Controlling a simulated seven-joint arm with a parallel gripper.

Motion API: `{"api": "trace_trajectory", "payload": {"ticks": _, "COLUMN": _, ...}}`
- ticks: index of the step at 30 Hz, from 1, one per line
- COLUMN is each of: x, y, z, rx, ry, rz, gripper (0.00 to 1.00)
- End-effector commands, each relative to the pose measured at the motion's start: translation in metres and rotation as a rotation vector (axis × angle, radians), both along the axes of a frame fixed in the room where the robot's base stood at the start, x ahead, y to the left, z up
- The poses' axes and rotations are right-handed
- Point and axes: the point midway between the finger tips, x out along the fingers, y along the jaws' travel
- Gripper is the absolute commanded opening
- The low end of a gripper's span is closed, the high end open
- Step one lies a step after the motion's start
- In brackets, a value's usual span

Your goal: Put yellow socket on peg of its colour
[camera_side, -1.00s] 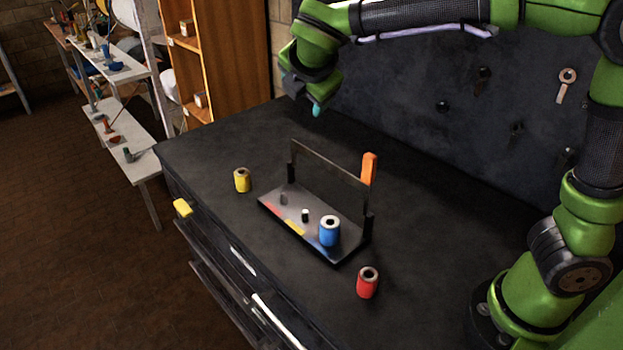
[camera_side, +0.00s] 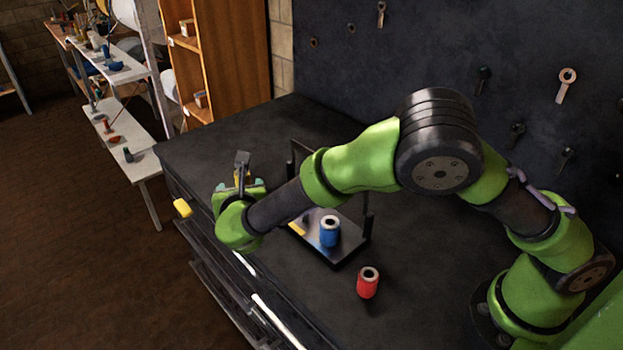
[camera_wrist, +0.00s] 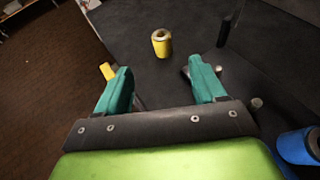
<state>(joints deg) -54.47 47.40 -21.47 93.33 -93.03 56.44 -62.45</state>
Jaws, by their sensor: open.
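The yellow socket (camera_wrist: 161,42), a short hollow cylinder, stands upright on the bench, just beyond my fingertips in the wrist view. My gripper (camera_wrist: 160,78) is open and empty, its two teal fingers apart with the socket ahead of the gap. In the side view my gripper (camera_side: 241,186) is over the bench's left part and mostly hides the socket. The base plate (camera_side: 336,262) has a yellow patch (camera_side: 297,229) at its front edge; my arm hides much of it, including the middle peg. A pale-topped peg (camera_wrist: 257,102) shows at the right in the wrist view.
A blue socket (camera_side: 329,232) stands on the plate's right end. A red socket (camera_side: 368,282) stands on the bench to the right. An upright frame (camera_side: 370,222) rises along the plate's back, partly behind my arm.

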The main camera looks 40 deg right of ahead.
Motion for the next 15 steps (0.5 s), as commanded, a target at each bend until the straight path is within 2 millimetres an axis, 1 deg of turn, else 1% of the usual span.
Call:
{"api": "trace_trajectory", "payload": {"ticks": 1, "x": 0.001, "y": -0.001, "z": -0.009, "rx": -0.003, "ry": 0.001, "rz": 0.0, "gripper": 0.7}}
{"api": "trace_trajectory", "payload": {"ticks": 5, "x": 0.01, "y": -0.006, "z": -0.019, "rx": 0.001, "ry": -0.002, "rz": -0.003, "gripper": 0.7}}
{"api": "trace_trajectory", "payload": {"ticks": 8, "x": 0.025, "y": -0.016, "z": -0.026, "rx": 0.002, "ry": -0.001, "rz": -0.005, "gripper": 0.7}}
{"api": "trace_trajectory", "payload": {"ticks": 15, "x": 0.067, "y": -0.04, "z": -0.047, "rx": 0.002, "ry": -0.001, "rz": -0.004, "gripper": 0.7}}
